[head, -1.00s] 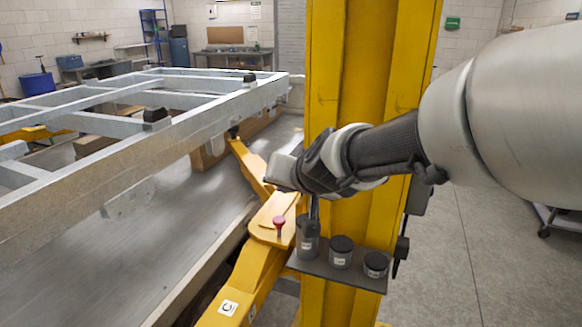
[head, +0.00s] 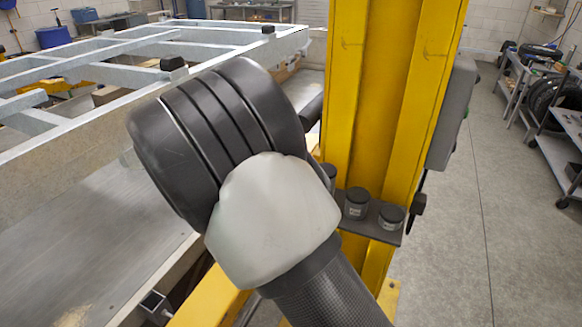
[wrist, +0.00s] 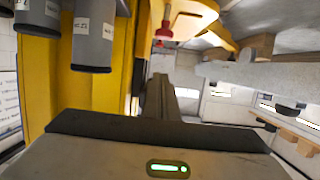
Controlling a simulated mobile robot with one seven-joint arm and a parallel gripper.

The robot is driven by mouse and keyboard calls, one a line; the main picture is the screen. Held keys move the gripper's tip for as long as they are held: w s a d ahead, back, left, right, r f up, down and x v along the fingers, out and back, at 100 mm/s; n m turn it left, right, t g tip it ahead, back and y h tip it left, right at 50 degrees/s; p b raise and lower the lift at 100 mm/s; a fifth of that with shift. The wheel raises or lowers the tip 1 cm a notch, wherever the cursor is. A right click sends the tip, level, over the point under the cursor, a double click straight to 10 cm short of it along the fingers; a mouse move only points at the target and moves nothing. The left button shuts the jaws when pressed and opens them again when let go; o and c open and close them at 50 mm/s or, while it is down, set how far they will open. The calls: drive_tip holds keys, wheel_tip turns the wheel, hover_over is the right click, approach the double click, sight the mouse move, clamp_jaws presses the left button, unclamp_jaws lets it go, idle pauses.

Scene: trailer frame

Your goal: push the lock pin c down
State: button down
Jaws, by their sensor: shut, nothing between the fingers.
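The lock pin with a red knob (wrist: 164,34) shows in the wrist view at the top, near the middle, beside a yellow arm. That view is upside down. In the head view the pin is hidden behind my arm. My gripper (wrist: 160,84) is shut and empty, its narrow dark fingers pointing towards the far side of the wrist view. The fingertips show just below the knob in the picture, apart from it as far as I can see. The head view does not show the fingers. I cannot make out how far down the pin sits.
Dark labelled jars (head: 357,203) stand on a small shelf on the yellow post (head: 385,120); jars also hang into the wrist view (wrist: 94,32), close to my gripper. The galvanised trailer frame (head: 60,133) lies to the left. Open floor (head: 490,230) is at the right.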

drive_tip(key=x, duration=1)
drive_tip(key=shift+w+d+f, duration=0.15)
drive_tip(key=shift+s+f, duration=0.1)
drive_tip(key=shift+f, duration=0.85)
drive_tip(key=shift+s+f, duration=0.15)
drive_tip(key=shift+f, duration=0.8)
wheel_tip(320, 180, down, 4)
drive_tip(key=shift+r+b, duration=0.1)
drive_tip(key=shift+b, duration=1.1)
